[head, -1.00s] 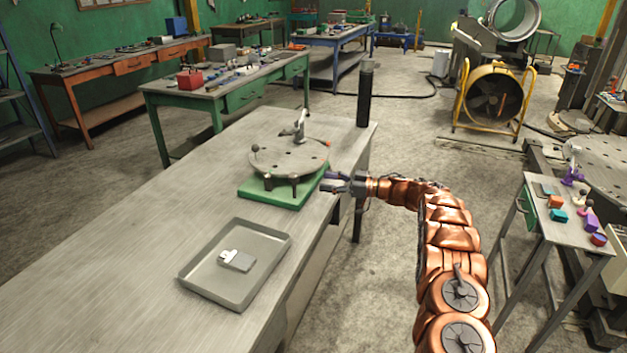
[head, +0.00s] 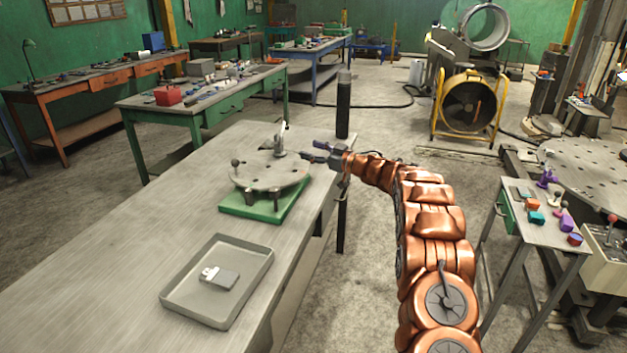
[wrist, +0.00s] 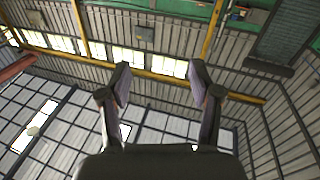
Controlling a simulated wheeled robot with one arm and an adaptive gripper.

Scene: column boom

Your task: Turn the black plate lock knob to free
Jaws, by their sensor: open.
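A round grey plate (head: 262,176) with holes stands on short dark legs above a green base (head: 235,212) on the workbench. A small black ball knob (head: 235,162) shows at the plate's left edge; its lock setting is too small to tell. The plate and knob do not show there.
A grey tray (head: 178,297) with a small metal part (head: 220,277) lies nearer on the workbench (head: 120,275). A dark cylinder (head: 343,105) stands at the bench's far end. A small side table (head: 530,240) with coloured parts is at right. The bench's left side is clear.

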